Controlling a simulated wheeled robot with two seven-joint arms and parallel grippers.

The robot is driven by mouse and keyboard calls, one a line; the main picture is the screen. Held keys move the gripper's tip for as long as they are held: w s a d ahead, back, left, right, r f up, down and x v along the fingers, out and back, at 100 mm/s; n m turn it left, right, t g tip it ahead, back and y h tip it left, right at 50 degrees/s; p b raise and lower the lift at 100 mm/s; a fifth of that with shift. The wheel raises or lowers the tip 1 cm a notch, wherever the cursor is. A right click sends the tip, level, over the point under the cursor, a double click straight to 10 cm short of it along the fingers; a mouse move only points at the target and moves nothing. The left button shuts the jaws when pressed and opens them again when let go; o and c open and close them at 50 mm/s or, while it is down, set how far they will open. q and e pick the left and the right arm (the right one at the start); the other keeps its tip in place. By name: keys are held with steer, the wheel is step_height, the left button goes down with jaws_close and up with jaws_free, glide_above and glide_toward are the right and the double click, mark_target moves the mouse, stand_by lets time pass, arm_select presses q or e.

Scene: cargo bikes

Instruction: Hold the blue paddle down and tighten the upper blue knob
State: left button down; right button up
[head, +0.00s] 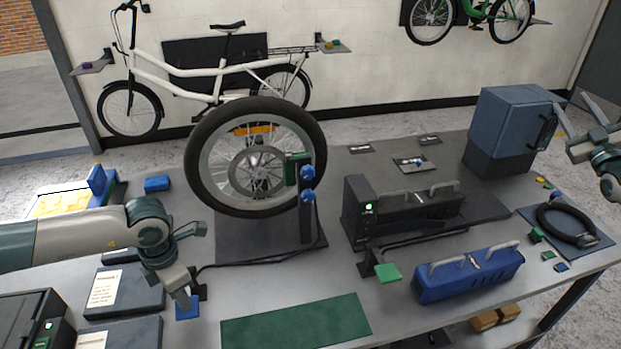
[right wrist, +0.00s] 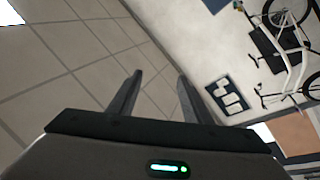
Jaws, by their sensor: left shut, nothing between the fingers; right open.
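The blue paddle (head: 187,311) is a small flat plate at the table's front left. My left gripper (head: 182,298) is shut and empty, pointing down with its tips over the paddle; I cannot tell whether they press on it. The upper blue knob (head: 308,171) is on the dark post of the wheel stand, with a second blue knob (head: 309,195) just below it. My right gripper (head: 584,112) is open and empty at the far right, high and well away from the knobs. It also shows open in the right wrist view (right wrist: 156,88), against ceiling and wall.
A wheel with a black tyre (head: 196,160) stands in the stand, left of the post. A black device with a green light (head: 356,215) and a blue battery (head: 470,283) lie to the right. A green mat (head: 295,322) lies in front. A blue-grey cabinet (head: 510,118) stands at the back right.

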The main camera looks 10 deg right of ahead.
step_height(320, 180, up, 5)
steer(key=a+n+t+y, duration=0.1)
steer(key=a+n+y, duration=0.1)
steer(key=a, duration=0.1)
steer(key=w+a+f+n+g+y, duration=0.15)
steer(key=w+a+f+n, duration=0.35)
steer(key=a, duration=0.6)
steer(key=w+a+f+n+g+y, duration=0.1)
steer(key=w+a+f+n+g, duration=0.35)
steer(key=a, duration=0.75)
steer(key=w+a+f+n+y, duration=0.1)
steer(key=w+a+f+n, duration=0.2)
steer(key=a+f+n, duration=0.65)
steer(key=s+a+r+t+h, duration=0.2)
steer(key=s+a+r+h, duration=0.15)
steer(key=a+r, duration=0.7)
steer(key=s+a+f+n+y, duration=0.1)
steer(key=s+a+f+n, duration=0.4)
steer(key=s+a, duration=0.3)
steer(key=s+a+f+n+y, duration=0.2)
steer(key=s+a+f+n, duration=0.2)
steer(key=a, duration=1.1)
steer(key=s+n, duration=0.2)
steer(key=s, duration=0.2)
steer(key=shift+s+f, duration=0.35)
steer(key=shift+f, duration=0.05)
steer(key=shift+w+a, duration=0.1)
